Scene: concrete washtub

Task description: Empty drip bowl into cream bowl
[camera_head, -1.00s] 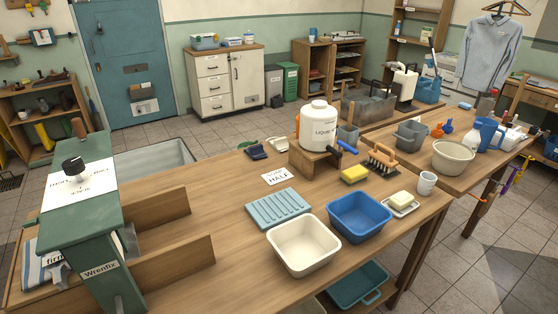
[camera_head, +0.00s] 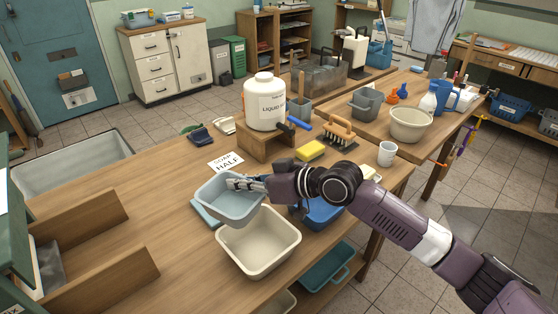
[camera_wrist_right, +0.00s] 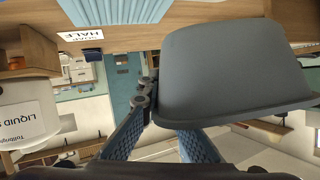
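In the right wrist view the drip bowl (camera_wrist_right: 225,65) shows dark grey beside the fingers (camera_wrist_right: 155,125). The cream bowl stands on the bench and looks empty. My left gripper is out of view.
A blue basin (camera_head: 322,212) sits right of the cream bowl, partly behind my right arm. A white liquid jug (camera_head: 264,103) stands on a wooden block behind. A yellow sponge (camera_head: 310,150), brush (camera_head: 340,133) and white mug (camera_head: 387,153) are nearby.

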